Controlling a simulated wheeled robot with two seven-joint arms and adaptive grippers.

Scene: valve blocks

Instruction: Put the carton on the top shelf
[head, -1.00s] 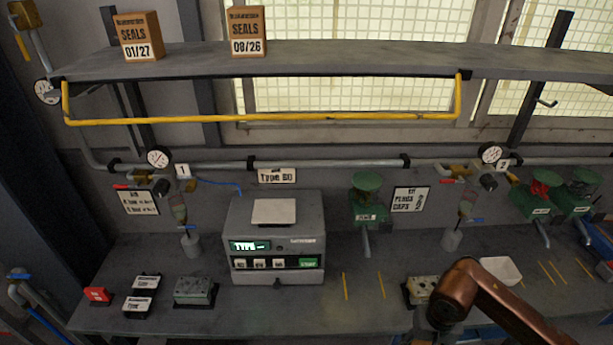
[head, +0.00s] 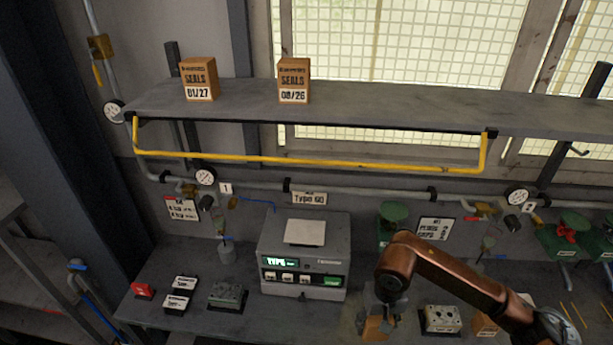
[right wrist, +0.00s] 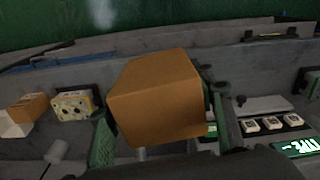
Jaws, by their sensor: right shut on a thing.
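A brown carton (head: 376,329) is held in my right gripper (head: 384,306) low in front of the bench, right of the grey test machine. It fills the middle of the right wrist view (right wrist: 155,95), with a green finger on either side and no label facing the camera. The top shelf (head: 400,108) runs above the bench, well above the held carton. Two SEALS cartons stand upright on its left part, one marked 01/27 (head: 198,80) and one marked 08/26 (head: 294,80). My left gripper is not in view.
A yellow rail (head: 310,161) hangs below the shelf's front. On the bench are the test machine (head: 305,258), a valve block (head: 441,319) and another brown carton (head: 486,324). The shelf top right of the 08/26 carton is clear.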

